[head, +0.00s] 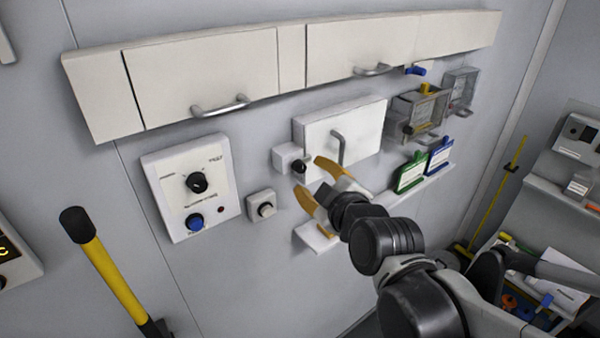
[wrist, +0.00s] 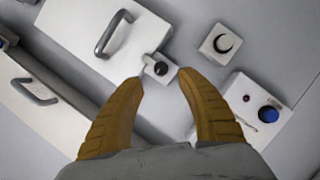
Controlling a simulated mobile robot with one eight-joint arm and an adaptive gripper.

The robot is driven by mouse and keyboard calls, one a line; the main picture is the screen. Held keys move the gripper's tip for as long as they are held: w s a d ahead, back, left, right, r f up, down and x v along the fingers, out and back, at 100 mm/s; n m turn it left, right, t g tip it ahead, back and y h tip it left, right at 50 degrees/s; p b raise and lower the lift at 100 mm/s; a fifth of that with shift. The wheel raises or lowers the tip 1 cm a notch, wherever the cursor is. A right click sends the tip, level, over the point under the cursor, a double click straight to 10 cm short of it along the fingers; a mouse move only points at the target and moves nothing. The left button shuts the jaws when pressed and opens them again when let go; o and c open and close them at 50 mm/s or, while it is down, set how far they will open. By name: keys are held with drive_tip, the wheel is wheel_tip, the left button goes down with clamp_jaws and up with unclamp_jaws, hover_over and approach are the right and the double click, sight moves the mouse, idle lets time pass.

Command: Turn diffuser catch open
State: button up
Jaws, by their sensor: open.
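A small white box (head: 284,157) with a dark round knob (head: 300,166) sits on the wall at the left edge of a white panel (head: 357,124) with a grey bar handle. This knob looks like the diffuser catch, though no label is readable. My gripper (head: 310,177) is open, its two orange fingers pointing at the knob. In the wrist view the knob (wrist: 160,68) lies just beyond and between the fingertips (wrist: 160,78), with nothing held. I cannot tell whether either finger touches it.
Left of it are a small box with a round knob (head: 265,209) and a control panel (head: 165,200) with a dial and blue button. Wall cabinets (head: 205,75) run above. A narrow shelf (head: 318,238) lies below. Green and blue clipboards (head: 411,172) stand at right.

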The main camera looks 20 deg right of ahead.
sight(302, 169)
drive_tip(key=x, duration=0.7)
drive_tip(key=shift+b, duration=0.3)
drive_tip(key=shift+c, duration=0.6)
clamp_jaws()
